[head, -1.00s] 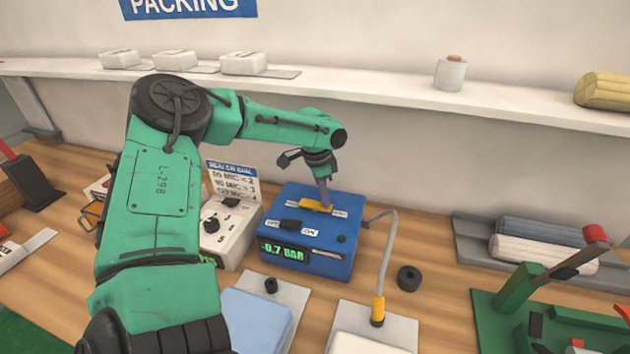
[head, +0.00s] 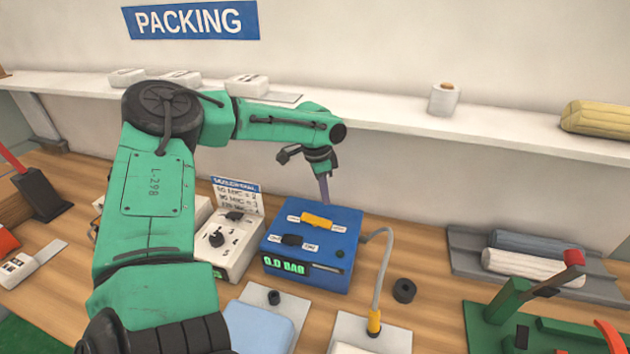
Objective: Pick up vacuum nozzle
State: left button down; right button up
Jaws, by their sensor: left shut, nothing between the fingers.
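The vacuum nozzle is the yellow-tipped end (head: 374,322) of a grey hose (head: 384,270). It stands upright on a white plate at the lower middle. The hose arches from the right side of the blue vacuum unit (head: 308,278), which has a yellow switch (head: 317,220), a black switch and a green display reading about 0.0 BAR. My left gripper (head: 324,198) is shut and empty, pointing down just behind the unit's top, above and apart from the nozzle. My right gripper is not in view.
A white dial box (head: 238,241) stands left of the unit. A black ring (head: 404,290) lies right of the nozzle. A blue mattress pack (head: 258,325) is at the front. A green fixture (head: 540,318) and rolls (head: 535,263) are at the right. A shelf (head: 400,116) runs behind.

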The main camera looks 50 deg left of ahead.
aim_at(373, 326)
jog(key=k, duration=2)
